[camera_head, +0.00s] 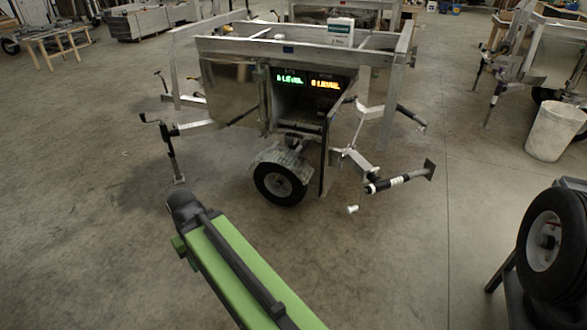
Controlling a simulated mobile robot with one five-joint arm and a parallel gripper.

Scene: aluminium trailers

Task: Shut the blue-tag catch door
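An aluminium trailer (330,55) stands at the top middle. A small blue tag (287,49) is on its upper front rail. Below the tag is an open compartment (298,118) with a dark interior. A door panel (325,155) stands swung out at the compartment's right side, seen almost edge-on. A flat metal panel (232,92) is left of the opening; I cannot tell whether it is a door. No catch can be made out at this size. My green arm reaches up from the bottom toward the trailer; its gripper fingers do not show.
Green and amber lit displays (308,80) show at the opening. A trailer wheel (280,184) is below it. A jack leg (168,145) juts out left, a strut with a foot (400,180) right. A small white cup (352,209) lies on the floor. The foreground floor is mostly clear.

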